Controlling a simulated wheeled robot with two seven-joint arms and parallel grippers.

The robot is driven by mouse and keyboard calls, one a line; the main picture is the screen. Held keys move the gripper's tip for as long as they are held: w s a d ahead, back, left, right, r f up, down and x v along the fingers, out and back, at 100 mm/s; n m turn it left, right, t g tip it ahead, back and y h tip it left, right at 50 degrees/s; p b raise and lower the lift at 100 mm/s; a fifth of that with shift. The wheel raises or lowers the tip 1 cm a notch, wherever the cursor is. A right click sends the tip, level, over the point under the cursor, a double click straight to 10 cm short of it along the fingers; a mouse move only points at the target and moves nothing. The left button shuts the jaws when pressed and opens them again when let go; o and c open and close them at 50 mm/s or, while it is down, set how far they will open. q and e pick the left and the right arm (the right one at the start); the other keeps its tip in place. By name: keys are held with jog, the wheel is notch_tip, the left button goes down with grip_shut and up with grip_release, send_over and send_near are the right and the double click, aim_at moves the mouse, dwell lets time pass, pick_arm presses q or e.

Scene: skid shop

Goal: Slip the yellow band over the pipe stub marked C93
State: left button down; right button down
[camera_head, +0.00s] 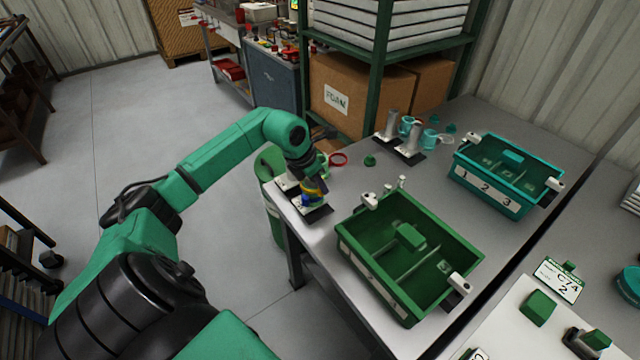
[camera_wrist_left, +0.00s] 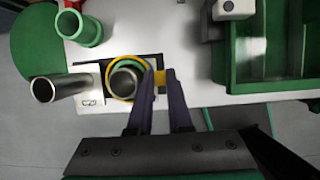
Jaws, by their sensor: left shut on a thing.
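The yellow band (camera_wrist_left: 108,73) is a ring with a yellow tab. My left gripper (camera_wrist_left: 162,85) is shut on that tab in the left wrist view. The ring's outline encircles the mouth of a grey pipe stub (camera_wrist_left: 124,84), with a green ring inside it. I cannot tell whether the band is around the stub or just above it. A second grey stub (camera_wrist_left: 46,90) stands to the left, near a small label (camera_wrist_left: 89,103) that I cannot read surely. In the head view the yellow band (camera_head: 318,185) shows under my left gripper (camera_head: 310,178), at the table's left end.
A green divided bin (camera_head: 355,256) stands to the right of the stubs. A teal bin (camera_head: 520,200) numbered 1 to 3 and more grey stubs (camera_head: 412,136) are farther back. Bare tabletop lies between the bins.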

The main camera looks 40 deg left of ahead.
pick_arm(q)
jog(key=shift+f, duration=0.1)
jog(key=shift+f+b, duration=0.45)
jog(key=shift+b, duration=0.05)
jog(key=shift+f, duration=0.15)
jog(key=shift+f+b, duration=0.35)
jog(key=shift+b, duration=0.15)
jog(key=shift+f, duration=0.2)
dwell(0.4)
jog(key=c, duration=1)
grip_release()
jog(key=shift+o, duration=1.2)
jog(key=shift+d, duration=0.1)
